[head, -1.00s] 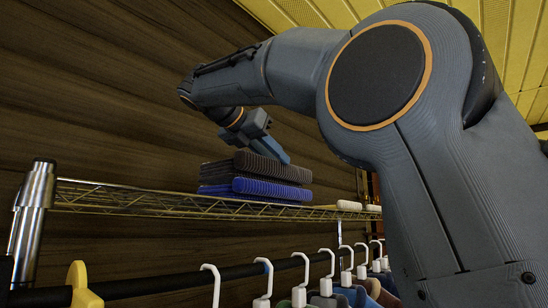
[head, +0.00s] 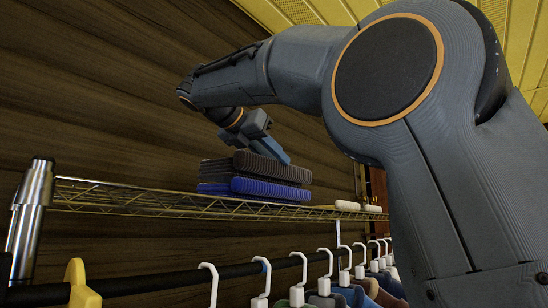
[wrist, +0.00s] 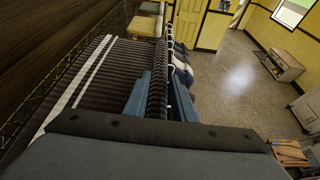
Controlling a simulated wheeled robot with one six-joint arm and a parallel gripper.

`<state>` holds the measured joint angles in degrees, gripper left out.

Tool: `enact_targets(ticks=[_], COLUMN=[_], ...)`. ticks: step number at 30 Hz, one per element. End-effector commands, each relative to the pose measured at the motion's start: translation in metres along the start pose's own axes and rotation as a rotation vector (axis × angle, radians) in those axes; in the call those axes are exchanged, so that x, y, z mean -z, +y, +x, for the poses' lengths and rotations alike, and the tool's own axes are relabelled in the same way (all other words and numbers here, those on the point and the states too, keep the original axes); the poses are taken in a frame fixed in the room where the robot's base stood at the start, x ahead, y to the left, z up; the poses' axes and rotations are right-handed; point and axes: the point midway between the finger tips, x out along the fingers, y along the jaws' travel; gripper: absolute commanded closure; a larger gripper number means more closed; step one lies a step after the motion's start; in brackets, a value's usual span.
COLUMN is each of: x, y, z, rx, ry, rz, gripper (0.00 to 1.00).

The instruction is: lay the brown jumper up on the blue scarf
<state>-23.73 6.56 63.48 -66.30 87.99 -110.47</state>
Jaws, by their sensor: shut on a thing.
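The brown jumper (head: 272,168) is a folded, ribbed bundle on the wire shelf. It lies on top of the folded blue scarf (head: 270,189), with no gap that I can see between them. My gripper (head: 284,158) reaches down from above onto the jumper's near edge. In the wrist view the jumper (wrist: 105,78) is dark and ribbed with pale stripes on its left part. Its rolled edge runs between the two blue fingers of my gripper (wrist: 160,98), which is shut on it. The scarf is hidden in the wrist view.
The wire shelf (head: 130,197) runs along the wood wall. Small pale items (head: 348,205) lie farther along it, and a yellow folded item (wrist: 143,26) shows there in the wrist view. Below is a dark rail (head: 135,285) with several white hangers and clothes. A silver post (head: 32,215) stands left.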

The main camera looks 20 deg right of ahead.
Motion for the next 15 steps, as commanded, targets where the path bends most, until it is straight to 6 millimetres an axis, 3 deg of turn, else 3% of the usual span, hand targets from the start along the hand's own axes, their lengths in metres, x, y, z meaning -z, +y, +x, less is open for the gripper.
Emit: enact_targets(ticks=[1, 14, 15], x=[0.0201, 0.023, 0.0229], y=[0.0071, 0.0077, 0.0078], z=[0.0068, 0.0077, 0.0077], rx=[0.011, 0.008, 0.008], ry=[0.026, 0.026, 0.026], rz=[-0.027, -0.027, -0.027], gripper=[1.0, 1.0, 0.75])
